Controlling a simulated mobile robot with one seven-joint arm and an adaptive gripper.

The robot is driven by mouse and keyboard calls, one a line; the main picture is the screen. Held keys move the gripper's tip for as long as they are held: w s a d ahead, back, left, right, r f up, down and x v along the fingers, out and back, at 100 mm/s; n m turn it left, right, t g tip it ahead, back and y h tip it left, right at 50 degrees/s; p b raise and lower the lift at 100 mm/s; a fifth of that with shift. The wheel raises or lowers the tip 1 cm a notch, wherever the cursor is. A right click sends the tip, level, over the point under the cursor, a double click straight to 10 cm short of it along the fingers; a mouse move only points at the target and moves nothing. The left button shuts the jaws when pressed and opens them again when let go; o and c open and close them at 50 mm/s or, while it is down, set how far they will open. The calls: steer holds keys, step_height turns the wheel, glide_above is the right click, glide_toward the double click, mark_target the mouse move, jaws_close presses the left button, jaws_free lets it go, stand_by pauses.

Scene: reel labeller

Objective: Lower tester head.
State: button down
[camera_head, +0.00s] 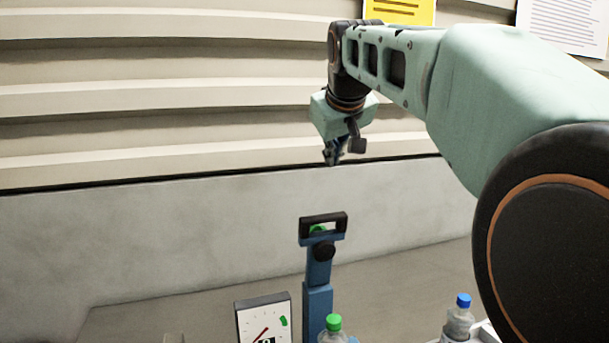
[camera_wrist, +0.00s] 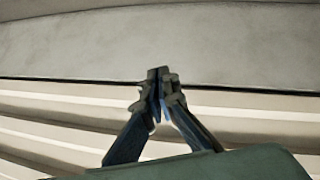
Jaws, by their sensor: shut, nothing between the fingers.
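A dial gauge (camera_head: 263,322) with a red needle stands left of the post. A green-capped bottle (camera_head: 333,328) is in front of the post, and a blue-capped bottle (camera_head: 459,317) stands at the right. A grey wall and ribbed panels are behind. A yellow sign (camera_head: 400,11) hangs above.

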steer(key=s+a+g+p, duration=0.1)
steer(key=s+m+g+y+p, duration=0.1)
steer(key=s, duration=0.1)
steer(key=s+a+g+p, duration=0.1)
steer(key=s, duration=0.1)
steer(key=shift+a+r+m+g+y, duration=0.3)
steer(key=shift+f, duration=0.1)
glide_above(320, 232)
steer(key=w+a, duration=0.1)
steer(key=w, duration=0.3)
step_height(320, 232, down, 9)
steer(key=shift+s+p, duration=0.1)
steer(key=shift+p, duration=0.25)
steer(key=s, duration=0.3)
steer(key=shift+s+d, duration=0.1)
steer(key=shift+d, duration=0.3)
steer(key=shift+s+d+f, duration=0.1)
steer(key=shift+s+f, duration=0.05)
steer(key=shift+s, duration=0.15)
steer(key=shift+f, duration=0.1)
